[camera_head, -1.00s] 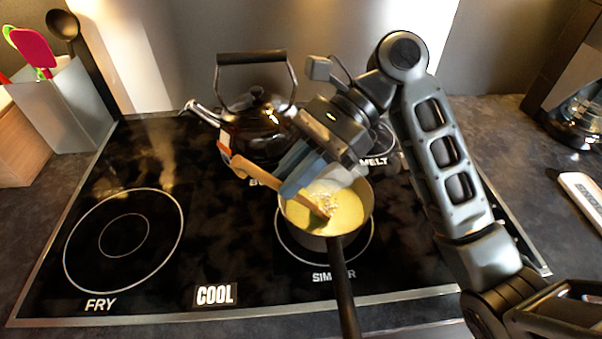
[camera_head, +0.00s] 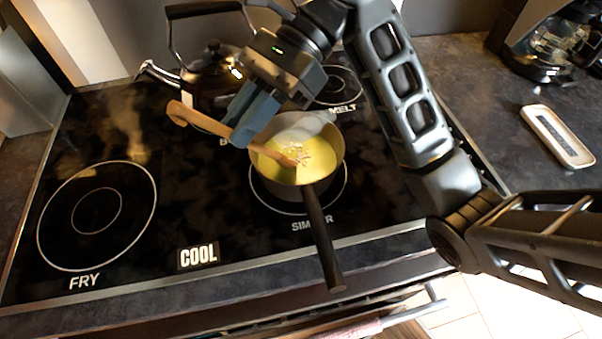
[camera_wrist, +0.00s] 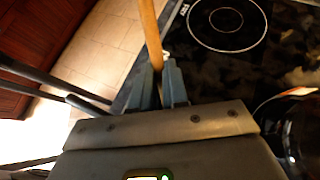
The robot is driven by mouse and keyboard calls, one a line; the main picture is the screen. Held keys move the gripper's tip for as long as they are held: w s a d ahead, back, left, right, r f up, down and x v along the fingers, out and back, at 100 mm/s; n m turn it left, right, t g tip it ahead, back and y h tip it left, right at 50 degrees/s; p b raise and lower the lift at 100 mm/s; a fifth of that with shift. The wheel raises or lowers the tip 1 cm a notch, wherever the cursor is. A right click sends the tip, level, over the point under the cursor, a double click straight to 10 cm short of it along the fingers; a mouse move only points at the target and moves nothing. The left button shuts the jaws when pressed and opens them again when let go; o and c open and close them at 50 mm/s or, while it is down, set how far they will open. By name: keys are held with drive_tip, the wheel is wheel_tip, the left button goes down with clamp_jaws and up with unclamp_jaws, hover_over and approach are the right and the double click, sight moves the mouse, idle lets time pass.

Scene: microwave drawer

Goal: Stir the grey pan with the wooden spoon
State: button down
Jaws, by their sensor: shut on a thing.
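The grey pan (camera_head: 312,181) stands on the burner marked SIMMER, with yellow food (camera_head: 271,153) and pale bits in it. Its dark handle (camera_head: 322,240) points toward the front edge. My gripper (camera_head: 243,130) is shut on the wooden spoon (camera_head: 187,114), left of and above the pan. The spoon slants down to the right, and its lower end lies in the food. In the wrist view the spoon's handle (camera_wrist: 150,30) rises between my gripper's blue fingers (camera_wrist: 160,85).
A black kettle (camera_head: 212,75) stands behind the pan, close to my gripper. A COOL label (camera_head: 198,256) lies near the front. The FRY burner (camera_head: 97,212) is clear. A white tray (camera_head: 556,136) and a coffee maker (camera_head: 550,45) are at the right.

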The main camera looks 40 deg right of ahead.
sight(197, 111)
drive_tip(key=shift+s+a+r, duration=0.1)
drive_tip(key=shift+a+r, duration=0.5)
drive_tip(key=shift+r, duration=0.35)
drive_tip(key=shift+s+a+r, duration=0.1)
drive_tip(key=shift+a+r, duration=0.5)
drive_tip(key=shift+r, duration=0.35)
drive_tip(key=shift+a+r, duration=0.6)
drive_tip(key=shift+r, duration=0.35)
drive_tip(key=shift+r, duration=2.5)
